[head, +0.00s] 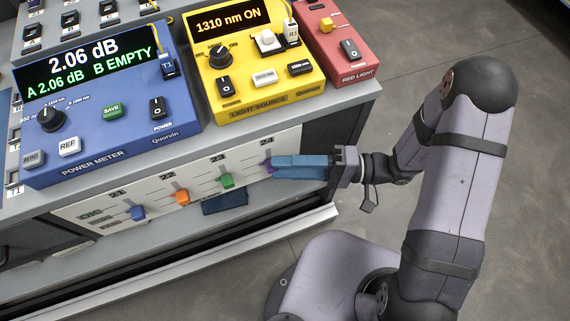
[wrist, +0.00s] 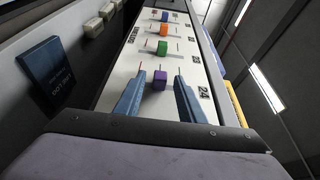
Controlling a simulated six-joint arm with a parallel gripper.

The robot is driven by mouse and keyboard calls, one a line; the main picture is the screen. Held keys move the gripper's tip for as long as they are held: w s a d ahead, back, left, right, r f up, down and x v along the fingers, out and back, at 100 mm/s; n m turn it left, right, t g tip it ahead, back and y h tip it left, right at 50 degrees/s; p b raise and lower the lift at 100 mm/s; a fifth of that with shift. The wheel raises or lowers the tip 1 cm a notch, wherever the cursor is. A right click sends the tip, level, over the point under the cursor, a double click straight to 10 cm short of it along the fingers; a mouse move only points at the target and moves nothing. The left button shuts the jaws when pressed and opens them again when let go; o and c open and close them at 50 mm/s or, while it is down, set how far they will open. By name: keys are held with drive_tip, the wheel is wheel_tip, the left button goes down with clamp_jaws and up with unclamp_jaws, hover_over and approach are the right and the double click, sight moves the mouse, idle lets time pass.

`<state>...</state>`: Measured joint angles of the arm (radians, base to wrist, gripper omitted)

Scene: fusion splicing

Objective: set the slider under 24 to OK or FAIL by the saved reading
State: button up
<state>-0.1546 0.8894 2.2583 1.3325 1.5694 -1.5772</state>
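The purple slider (head: 267,166) under 24 sits on the white slider panel (head: 150,190) on the bench front. My gripper (head: 274,166) reaches it from the right. In the wrist view the purple slider (wrist: 159,80) stands between my two blue fingers, with a gap on each side, so my gripper (wrist: 160,76) is open around it. Which end of its track it is at is hard to tell. The power meter (head: 110,165) display reads 2.06 dB, with A 2.06 dB and B EMPTY below.
Blue (head: 137,213), orange (head: 182,197) and green (head: 227,180) sliders stand in a row under 21, 22 and 23. The yellow light source (head: 268,105) reads 1310 nm ON. A red light unit (head: 330,35) stands beside it. A dark blue card-like piece (head: 225,202) is below the panel.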

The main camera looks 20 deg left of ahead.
drive_tip(key=shift+a, duration=0.2)
clamp_jaws()
wheel_tip(320, 180, down, 4)
drive_tip(key=b, duration=0.3)
drive_tip(key=shift+f, duration=0.25)
unclamp_jaws()
drive_tip(key=shift+d, duration=0.1)
